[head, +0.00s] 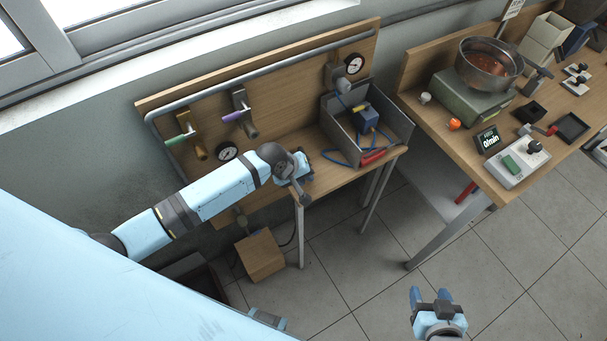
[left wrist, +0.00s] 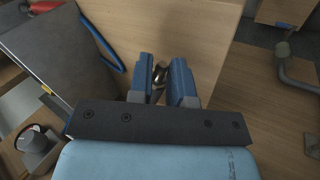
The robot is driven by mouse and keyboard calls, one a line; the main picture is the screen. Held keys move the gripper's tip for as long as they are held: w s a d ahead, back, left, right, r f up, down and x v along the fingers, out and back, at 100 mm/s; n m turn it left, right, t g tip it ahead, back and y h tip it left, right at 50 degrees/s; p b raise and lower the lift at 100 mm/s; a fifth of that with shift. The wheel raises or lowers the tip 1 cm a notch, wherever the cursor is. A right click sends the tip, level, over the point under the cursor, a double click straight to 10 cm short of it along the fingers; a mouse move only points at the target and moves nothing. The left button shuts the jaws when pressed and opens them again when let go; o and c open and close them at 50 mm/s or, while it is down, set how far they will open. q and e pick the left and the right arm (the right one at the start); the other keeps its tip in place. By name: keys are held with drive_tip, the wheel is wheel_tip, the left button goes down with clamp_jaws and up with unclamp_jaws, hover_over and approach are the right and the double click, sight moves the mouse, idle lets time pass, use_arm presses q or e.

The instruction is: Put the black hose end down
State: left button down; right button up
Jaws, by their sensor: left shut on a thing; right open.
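My left gripper (head: 303,172) is over the front edge of the wooden bench (head: 312,182). In the left wrist view its blue fingers (left wrist: 162,85) are shut on a small metal fitting (left wrist: 160,72), which I take for the black hose end. The fitting is mostly hidden between the fingers, and the hose itself cannot be made out there. In the head view, the fitting is hidden by the gripper and a thin dark hose (head: 292,232) hangs below the bench. My right gripper (head: 431,296) is open and empty above the tiled floor.
A grey bin (head: 340,148) with a blue hose and red-handled tool stands on the bench's right side. Green-handled (head: 180,139) and purple-handled (head: 234,116) valves and gauges are on the back panel. Another cluttered bench stands right.

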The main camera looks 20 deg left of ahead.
use_arm(q)
drive_tip(key=shift+f, duration=0.4)
drive_tip(key=c, duration=1.1)
unclamp_jaws()
drive_tip(key=shift+o, duration=0.2)
drive_tip(key=shift+r, duration=0.3)
drive_tip(key=v, duration=1.2)
drive_tip(key=s+d+f+m+t, duration=0.1)
drive_tip(key=s+f+m+t, duration=0.1)
drive_tip(key=s, duration=0.3)
drive_tip(key=s+d+f+m+t, duration=0.1)
drive_tip(key=s+f+m+t, duration=0.1)
drive_tip(key=s+m, duration=0.3)
drive_tip(key=s+d+f+m+t+y, duration=0.1)
drive_tip(key=s+f+m+t, duration=0.1)
drive_tip(key=s, duration=0.3)
drive_tip(key=shift+s+f+m, duration=0.4)
drive_tip(key=shift+f+m, duration=0.25)
drive_tip(key=shift+m, duration=0.05)
